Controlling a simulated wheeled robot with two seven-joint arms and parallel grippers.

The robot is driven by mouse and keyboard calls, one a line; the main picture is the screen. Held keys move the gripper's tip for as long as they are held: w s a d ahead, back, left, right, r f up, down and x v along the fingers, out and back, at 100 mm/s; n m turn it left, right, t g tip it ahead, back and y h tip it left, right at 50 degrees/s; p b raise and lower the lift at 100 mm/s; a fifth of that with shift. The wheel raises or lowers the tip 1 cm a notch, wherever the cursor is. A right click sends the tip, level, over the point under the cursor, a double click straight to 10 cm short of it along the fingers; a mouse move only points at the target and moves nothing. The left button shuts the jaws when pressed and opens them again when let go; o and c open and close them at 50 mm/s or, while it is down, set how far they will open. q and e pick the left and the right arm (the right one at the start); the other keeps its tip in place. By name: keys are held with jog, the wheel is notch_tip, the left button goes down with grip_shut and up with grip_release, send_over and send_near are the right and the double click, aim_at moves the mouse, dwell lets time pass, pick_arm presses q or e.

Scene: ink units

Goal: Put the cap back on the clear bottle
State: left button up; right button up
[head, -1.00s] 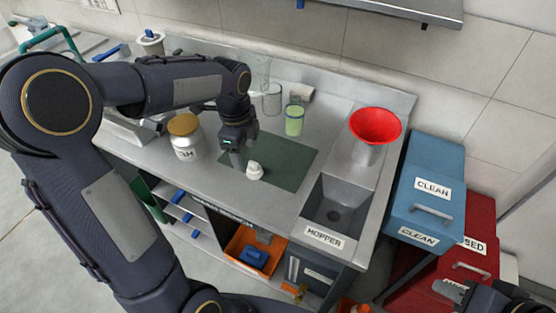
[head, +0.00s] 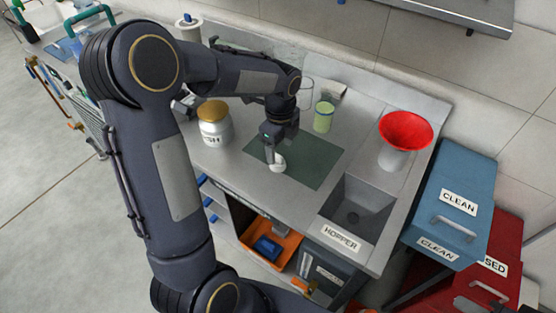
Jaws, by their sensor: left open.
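A small white object that looks like the cap (head: 279,165) is on the dark green mat (head: 316,162). My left gripper (head: 271,155) points down at it from above, with its fingers open. The fingertips overlap the cap's upper left in the picture; I cannot tell whether they touch it. A clear glass vessel (head: 306,91), perhaps the clear bottle, stands behind the mat, partly hidden by my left arm. What seems to be the tip of my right gripper (head: 468,304) shows at the bottom right edge, mostly cut off.
A jar with a tan lid (head: 213,124) stands left of the mat, and a pale green container (head: 324,117) behind it. A red funnel (head: 406,129) and the sink marked hopper (head: 352,208) are on the right. The mat's right part is clear.

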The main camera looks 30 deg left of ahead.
aim_at(279, 156)
pick_arm(q)
jog(key=shift+w+a+f+p, duration=0.1)
jog(key=shift+w+f+p, duration=0.1)
jog(key=shift+f, duration=1.1)
jog(key=shift+w+a+f+p, duration=0.1)
jog(key=shift+f+p, duration=0.05)
jog(key=shift+f, duration=1.15)
jog(key=c, duration=1.1)
jog(key=shift+o, duration=0.2)
